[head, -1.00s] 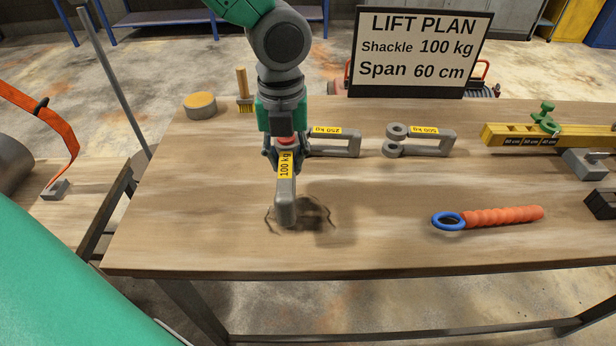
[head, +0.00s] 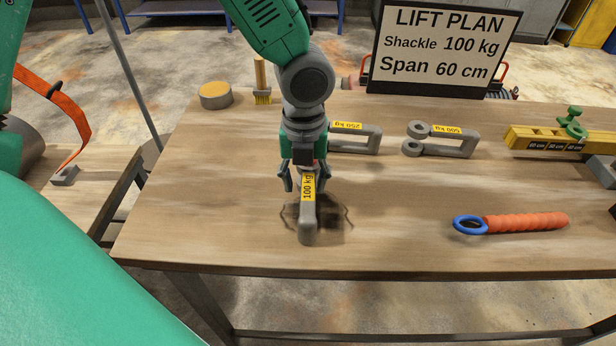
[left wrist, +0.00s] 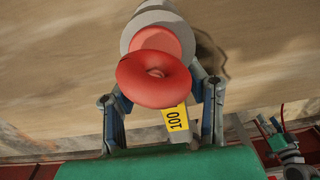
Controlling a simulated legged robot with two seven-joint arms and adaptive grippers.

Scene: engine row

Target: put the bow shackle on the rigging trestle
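The bow shackle with the yellow "100 kg" label (head: 307,222) is grey and hangs in my left gripper (head: 305,182), apparently above the workbench, with a shadow by it. In the left wrist view the shackle's red pin end (left wrist: 153,80) is between the fingers of my left gripper (left wrist: 162,100), and part of its yellow label shows. The fingers are closed around the shackle; the exact contact is partly hidden. A low wood-topped stand (head: 108,182) at the left, with an orange strap, may be the rigging trestle; I cannot tell for certain.
Two other shackles, "250 kg" (head: 368,141) and "500 kg" (head: 455,145), lie behind. An orange-handled tool with a blue ring (head: 520,222), a yellow beam (head: 545,140) and a lift plan sign (head: 440,48) are on the workbench (head: 200,215). A gap separates bench and stand.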

